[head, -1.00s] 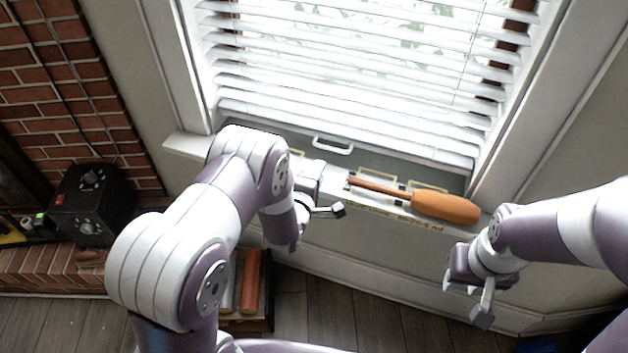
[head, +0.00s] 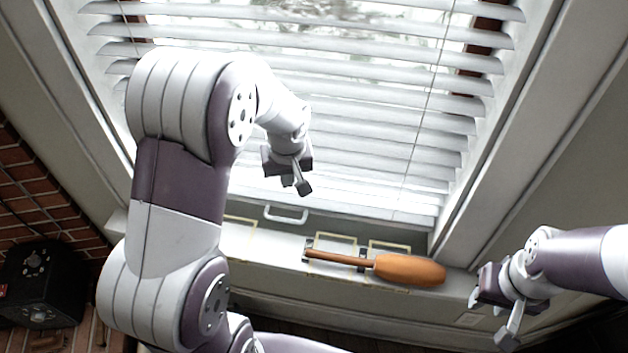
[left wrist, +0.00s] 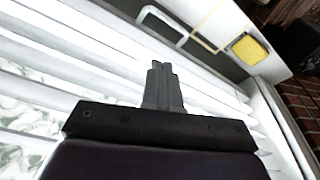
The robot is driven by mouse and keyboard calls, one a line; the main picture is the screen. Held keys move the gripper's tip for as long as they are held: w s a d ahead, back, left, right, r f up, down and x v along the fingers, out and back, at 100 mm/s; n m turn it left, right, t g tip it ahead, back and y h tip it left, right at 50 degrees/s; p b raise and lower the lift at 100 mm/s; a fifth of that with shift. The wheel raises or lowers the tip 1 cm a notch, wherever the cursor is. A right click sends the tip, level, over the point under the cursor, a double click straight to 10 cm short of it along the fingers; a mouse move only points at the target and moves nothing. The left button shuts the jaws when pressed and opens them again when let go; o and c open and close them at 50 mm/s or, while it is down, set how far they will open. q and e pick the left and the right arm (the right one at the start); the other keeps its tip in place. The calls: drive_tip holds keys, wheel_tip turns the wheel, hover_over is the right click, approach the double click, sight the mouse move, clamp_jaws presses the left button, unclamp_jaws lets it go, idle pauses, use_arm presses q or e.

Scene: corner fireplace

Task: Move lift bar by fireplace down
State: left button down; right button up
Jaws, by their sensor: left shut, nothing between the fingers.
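The lift bar (head: 285,214) is a small white U-shaped handle on the bottom rail of the window, just above the sill and below the blinds. In the left wrist view a white handle, apparently the lift bar (left wrist: 163,22), shows at the top, beyond the fingertips. My left gripper (head: 296,183) is shut and empty, raised in front of the blinds above the bar and apart from it. Its closed fingers (left wrist: 160,80) also show in the left wrist view. My right gripper (head: 503,312) hangs at the right near the sill's end; its finger gap is unclear.
White slatted blinds (head: 330,105) cover the window. An orange-handled tool (head: 408,270) lies on the white sill (head: 262,248), which has yellow rectangular outlines. A yellow object (left wrist: 247,48) shows in the left wrist view. A black box (head: 42,283) stands by the brickwork at lower left.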

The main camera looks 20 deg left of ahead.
sight(287, 220)
use_arm(q)
drive_tip(key=x, duration=0.4)
drive_tip(key=s+b+x, duration=0.1)
drive_tip(key=x, duration=0.7)
drive_tip(key=shift+s+d+f, duration=0.15)
drive_tip(key=shift+s+f, duration=0.2)
drive_tip(key=shift+f, duration=0.6)
drive_tip(key=shift+s+f, duration=0.1)
